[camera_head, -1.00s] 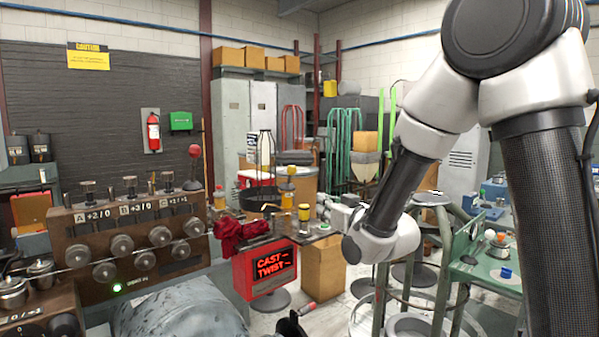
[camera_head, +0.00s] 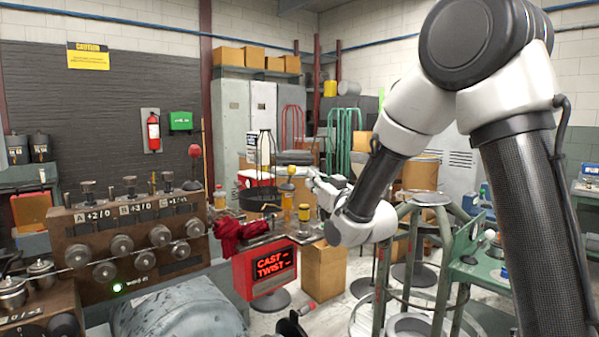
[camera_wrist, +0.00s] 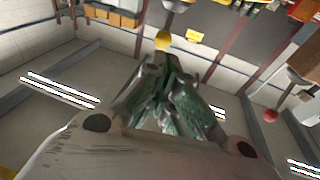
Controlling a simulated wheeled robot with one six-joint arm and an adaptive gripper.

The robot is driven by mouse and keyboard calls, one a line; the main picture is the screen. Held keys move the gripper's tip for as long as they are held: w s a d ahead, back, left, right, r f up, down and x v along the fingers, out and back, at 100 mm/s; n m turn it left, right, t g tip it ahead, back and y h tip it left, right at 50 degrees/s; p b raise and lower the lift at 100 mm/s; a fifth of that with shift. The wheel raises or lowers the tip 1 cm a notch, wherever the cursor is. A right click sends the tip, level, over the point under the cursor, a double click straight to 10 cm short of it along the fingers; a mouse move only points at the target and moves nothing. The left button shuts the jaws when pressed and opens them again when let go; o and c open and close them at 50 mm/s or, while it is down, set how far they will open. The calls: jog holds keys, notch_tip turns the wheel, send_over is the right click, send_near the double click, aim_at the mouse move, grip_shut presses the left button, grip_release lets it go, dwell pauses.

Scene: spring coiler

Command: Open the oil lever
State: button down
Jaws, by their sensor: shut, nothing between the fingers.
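I cannot tell for sure which part is the oil lever. A small yellow knob (camera_wrist: 163,41) on a grey stem shows just beyond my fingertips in the wrist view; I cannot tell whether they touch. A yellow cap (camera_head: 291,170) stands above an amber container (camera_head: 287,196) in the head view, left of my gripper (camera_head: 312,178). A red ball-topped lever (camera_head: 194,151) stands upright at the right end of the coiler panel; a red ball (camera_wrist: 270,115) also shows at the right of the wrist view. My gripper's fingers (camera_wrist: 158,66) are together and empty.
The coiler panel (camera_head: 130,240) with several knobs fills the left. A red cloth (camera_head: 238,232) and small containers lie on the bench above the red CAST-TWIST sign (camera_head: 272,268).

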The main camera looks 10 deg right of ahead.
aim_at(292, 174)
jog(key=x, duration=0.8)
jog(key=shift+w+a+r, duration=0.1)
jog(key=shift+w, duration=0.15)
